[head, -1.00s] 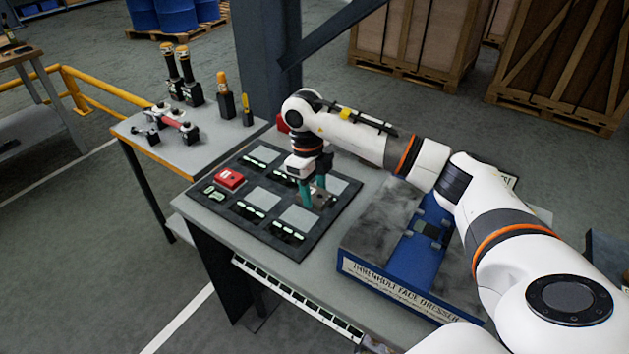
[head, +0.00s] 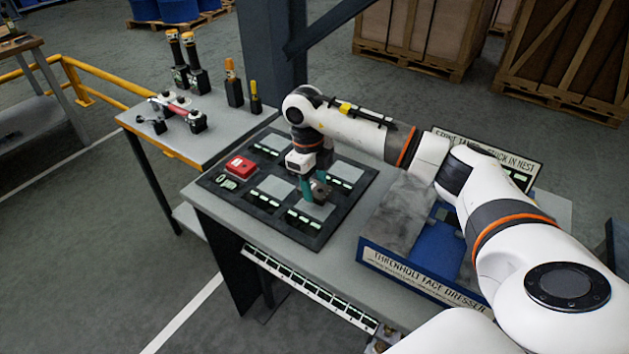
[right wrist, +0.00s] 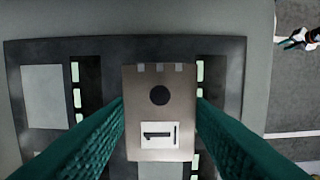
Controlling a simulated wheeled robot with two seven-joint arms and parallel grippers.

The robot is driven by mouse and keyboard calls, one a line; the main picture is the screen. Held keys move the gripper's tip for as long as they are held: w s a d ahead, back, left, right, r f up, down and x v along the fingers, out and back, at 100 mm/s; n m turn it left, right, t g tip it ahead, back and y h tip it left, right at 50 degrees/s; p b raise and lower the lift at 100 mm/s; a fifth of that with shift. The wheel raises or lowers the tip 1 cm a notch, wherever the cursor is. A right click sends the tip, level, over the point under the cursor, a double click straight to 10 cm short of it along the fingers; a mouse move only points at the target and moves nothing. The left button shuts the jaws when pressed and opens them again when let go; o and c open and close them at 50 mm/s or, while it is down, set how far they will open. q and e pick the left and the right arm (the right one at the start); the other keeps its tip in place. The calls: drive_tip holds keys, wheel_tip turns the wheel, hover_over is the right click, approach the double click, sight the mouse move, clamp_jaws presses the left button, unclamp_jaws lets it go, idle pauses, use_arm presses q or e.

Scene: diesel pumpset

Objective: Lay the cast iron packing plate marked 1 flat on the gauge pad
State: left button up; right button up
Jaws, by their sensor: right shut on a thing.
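The packing plate (right wrist: 140,112) is a grey-brown metal block with a dark round hole, three notches on its far edge and a white label marked 1. In the right wrist view its marked face is towards the camera. My right gripper (head: 317,191) has its teal fingers shut on the plate's two sides and points down over the dark board (head: 232,208). The board carries several light grey square pads (head: 269,188); I cannot tell which is the gauge pad. The plate hides the board under it, and whether it touches is unclear.
A red block (head: 240,165) sits on the board's left part. A blue-fronted dresser box (head: 420,283) stands right of the board, with a sign (head: 490,155) behind. A dark column (head: 270,70) rises behind. A side table (head: 215,128) holds tools at left.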

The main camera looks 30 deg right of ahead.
drive_tip(key=shift+f+b, duration=0.75)
drive_tip(key=shift+f, duration=0.65)
drive_tip(key=shift+f, duration=0.4)
drive_tip(key=shift+f+b, duration=0.35)
drive_tip(key=shift+b, duration=0.1)
drive_tip(key=o, duration=1.5)
drive_tip(key=shift+r, duration=0.1)
